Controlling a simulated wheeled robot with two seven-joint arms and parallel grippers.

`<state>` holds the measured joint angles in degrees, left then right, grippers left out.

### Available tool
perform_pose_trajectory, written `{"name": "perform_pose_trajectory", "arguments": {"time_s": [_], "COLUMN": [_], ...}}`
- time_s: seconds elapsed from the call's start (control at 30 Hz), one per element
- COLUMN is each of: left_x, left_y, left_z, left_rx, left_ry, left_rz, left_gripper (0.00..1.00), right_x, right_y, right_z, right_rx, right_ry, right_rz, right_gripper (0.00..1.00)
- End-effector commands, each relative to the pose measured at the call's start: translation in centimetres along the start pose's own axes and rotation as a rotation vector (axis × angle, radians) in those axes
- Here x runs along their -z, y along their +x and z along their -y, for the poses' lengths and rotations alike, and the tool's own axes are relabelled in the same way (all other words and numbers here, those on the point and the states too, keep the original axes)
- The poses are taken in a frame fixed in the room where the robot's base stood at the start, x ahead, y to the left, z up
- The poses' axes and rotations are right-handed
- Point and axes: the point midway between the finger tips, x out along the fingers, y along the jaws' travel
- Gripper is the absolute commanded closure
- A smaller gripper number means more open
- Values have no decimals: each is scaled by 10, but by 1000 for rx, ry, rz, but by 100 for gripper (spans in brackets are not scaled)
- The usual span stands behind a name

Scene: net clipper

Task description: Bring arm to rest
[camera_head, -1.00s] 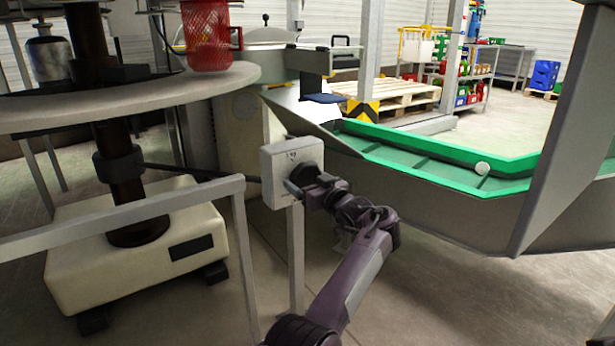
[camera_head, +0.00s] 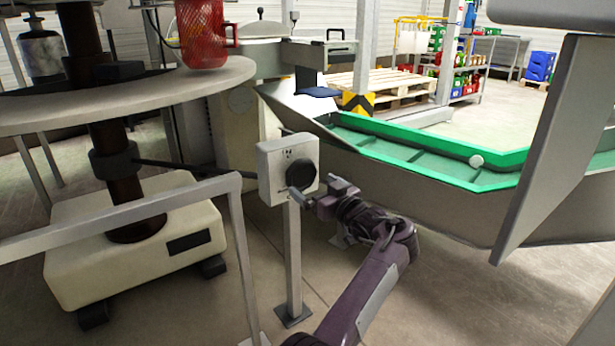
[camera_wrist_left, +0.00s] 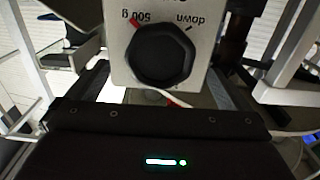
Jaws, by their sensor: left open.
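My left gripper (camera_head: 296,194) is open and empty in the head view, just in front of and below the black knob (camera_head: 296,174) on the white control box (camera_head: 272,160). The box stands on a grey post. In the left wrist view the black knob (camera_wrist_left: 160,54) is straight ahead, with a red mark at its upper left and the printed words "500 g" and "down" above it. A gap shows between the gripper body and the knob. My right gripper is in neither view.
A grey rail (camera_head: 130,212) and a round table (camera_head: 120,100) with a red net roll (camera_head: 202,35) stand at the left. A green-edged chute (camera_head: 420,155) runs behind to the right, with a grey panel (camera_head: 545,150) at far right. Open floor lies around my arm.

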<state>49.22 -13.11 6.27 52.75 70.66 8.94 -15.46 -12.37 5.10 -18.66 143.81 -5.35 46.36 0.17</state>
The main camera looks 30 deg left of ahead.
Motion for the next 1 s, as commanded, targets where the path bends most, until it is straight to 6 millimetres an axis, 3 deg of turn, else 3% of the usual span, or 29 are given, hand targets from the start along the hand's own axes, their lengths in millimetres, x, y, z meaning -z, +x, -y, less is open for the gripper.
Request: {"name": "perform_pose_trajectory", "arguments": {"time_s": [0.2,0.77,0.87,1.0], "left_x": [0,1,11,50], "left_y": [-19,-18,-14,-20], "left_z": [0,1,4,14], "left_rx": [0,-3,-34,-155], "left_ry": [1,-5,-40,-155], "left_rz": [0,-11,-77,-286], "left_gripper": [0,0,0,0], "right_x": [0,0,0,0], "right_y": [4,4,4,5], "right_z": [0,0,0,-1], "right_rx": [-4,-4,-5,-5], "right_ry": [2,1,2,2], "right_rz": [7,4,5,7], "right_gripper": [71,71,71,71]}}
